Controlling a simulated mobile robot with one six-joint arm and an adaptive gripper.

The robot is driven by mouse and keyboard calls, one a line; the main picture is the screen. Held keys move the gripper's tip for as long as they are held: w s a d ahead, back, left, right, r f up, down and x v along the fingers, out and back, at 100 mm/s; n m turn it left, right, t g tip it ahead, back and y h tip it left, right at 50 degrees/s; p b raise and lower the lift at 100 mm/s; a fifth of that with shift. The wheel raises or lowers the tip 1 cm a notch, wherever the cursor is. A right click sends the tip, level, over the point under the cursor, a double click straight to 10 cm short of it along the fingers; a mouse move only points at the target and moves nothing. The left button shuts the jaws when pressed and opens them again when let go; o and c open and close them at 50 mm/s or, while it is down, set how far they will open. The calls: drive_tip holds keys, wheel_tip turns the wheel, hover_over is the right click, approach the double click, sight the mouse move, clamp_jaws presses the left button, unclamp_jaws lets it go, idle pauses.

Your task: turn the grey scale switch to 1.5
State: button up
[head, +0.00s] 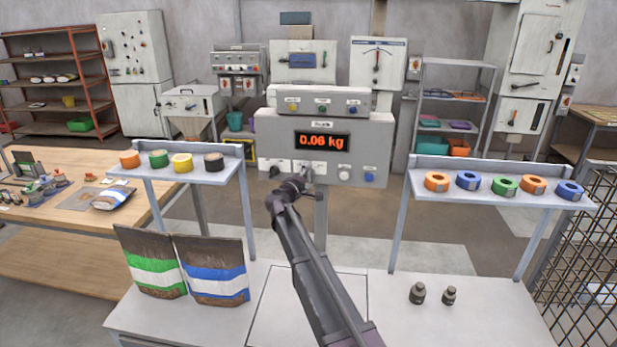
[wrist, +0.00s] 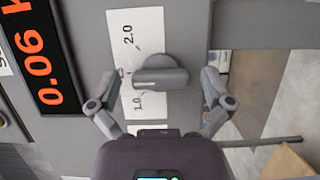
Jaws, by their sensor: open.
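The grey scale switch (wrist: 160,78) shows in the wrist view on a white label plate (wrist: 148,20), with its bar lying left to right in the picture. "2.0" and "1.0" are readable on the plate; a mark between them is too small to read. My gripper (wrist: 158,76) is open, one finger on each side of the switch with visible gaps. In the head view, my gripper (head: 291,186) is at the lower front of the grey scale box (head: 268,145), and I cannot make out the switch clearly behind it. The display (head: 322,141) reads 0.06 kg.
A blue knob (head: 369,177) and a white knob (head: 344,174) sit right of my gripper on the box. Two bags (head: 211,285) stand on the bench at left.

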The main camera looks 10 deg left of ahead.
drive_tip(key=v, duration=1.2)
idle(0.5)
drive_tip(key=s+d+f+m+g, duration=0.3)
drive_tip(key=d+f, duration=0.1)
drive_tip(key=d, duration=0.4)
drive_tip(key=s+d+f+m+g, duration=0.2)
drive_tip(key=s+d+f+g, duration=0.1)
drive_tip(key=d, duration=0.5)
drive_tip(key=s+d+f+m+g, duration=0.3)
drive_tip(key=s+d+f, duration=0.1)
drive_tip(key=d, duration=0.4)
drive_tip(key=s+d+f+m+g+y, duration=0.2)
drive_tip(key=s+d+f+g+y, duration=0.1)
drive_tip(key=s, duration=0.7)
drive_tip(key=s+d+f+m+g+y, duration=0.3)
drive_tip(key=s+d+f+g+y, duration=0.1)
drive_tip(key=s, duration=0.6)
drive_tip(key=shift+s+d+f, duration=0.3)
drive_tip(key=shift+d, duration=0.35)
